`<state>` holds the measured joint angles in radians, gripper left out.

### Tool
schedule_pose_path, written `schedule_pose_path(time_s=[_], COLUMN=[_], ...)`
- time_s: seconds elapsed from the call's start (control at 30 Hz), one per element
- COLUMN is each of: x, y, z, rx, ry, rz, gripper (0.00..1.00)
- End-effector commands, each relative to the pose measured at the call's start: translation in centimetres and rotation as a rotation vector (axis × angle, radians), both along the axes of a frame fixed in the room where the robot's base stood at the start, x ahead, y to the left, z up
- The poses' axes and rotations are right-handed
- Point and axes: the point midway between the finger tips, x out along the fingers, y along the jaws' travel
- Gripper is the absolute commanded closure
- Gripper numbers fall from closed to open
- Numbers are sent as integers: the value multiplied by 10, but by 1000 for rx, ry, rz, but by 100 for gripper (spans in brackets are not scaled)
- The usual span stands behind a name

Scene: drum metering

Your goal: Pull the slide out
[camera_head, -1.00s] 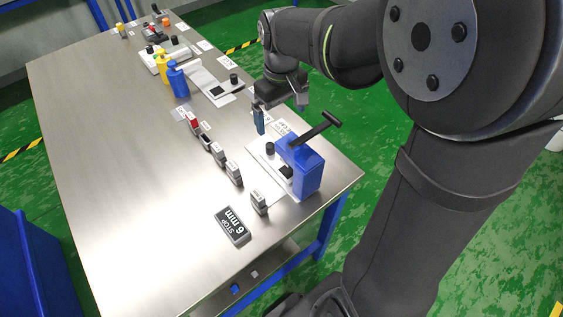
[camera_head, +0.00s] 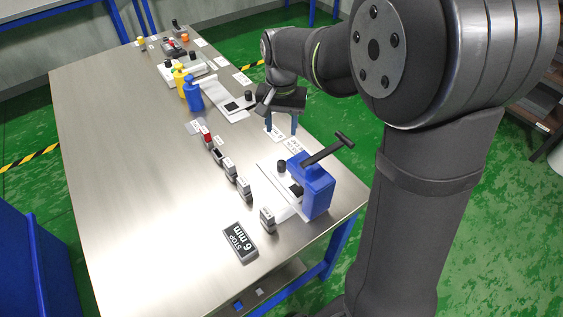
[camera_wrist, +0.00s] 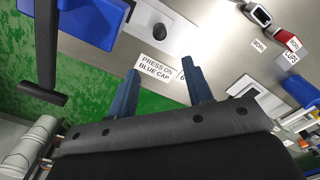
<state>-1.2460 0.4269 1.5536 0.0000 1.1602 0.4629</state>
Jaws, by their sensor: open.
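A white base plate (camera_head: 272,179) with a black knob (camera_head: 280,165) lies near the table's right edge. A blue block (camera_head: 318,190) with a black T-handle (camera_head: 330,148) stands at its right end. I cannot tell which part is the slide. My gripper (camera_head: 281,128) is open and empty, beyond the knob and apart from it. In the wrist view, its two blue fingers (camera_wrist: 160,68) are spread. There the black knob (camera_wrist: 159,32) shows ahead of the fingertips, with the blue block (camera_wrist: 97,18) to the left.
A printed label (camera_wrist: 155,68) lies below the fingers. Several small labelled blocks (camera_head: 229,169) stand in a row left of the plate. A "STOP 6 mm" block (camera_head: 240,243) lies in front. Blue and yellow bottles (camera_head: 193,95) stand farther back. The table's left half (camera_head: 120,150) is clear.

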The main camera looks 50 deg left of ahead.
Motion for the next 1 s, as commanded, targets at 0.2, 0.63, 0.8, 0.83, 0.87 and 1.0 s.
schedule_pose_path(time_s=[0.2,0.63,0.8,0.83,0.87,1.0], x=[0,0,0,0,0,0], y=[-1,-1,-1,-1,-1,-1], z=[-49,-134,-149,-150,-152,-153], rx=[-6,-4,-2,-1,-1,-1], ry=[1,1,1,0,0,1], rz=[1,2,2,2,2,2], gripper=[54,54,54,54,54,54])
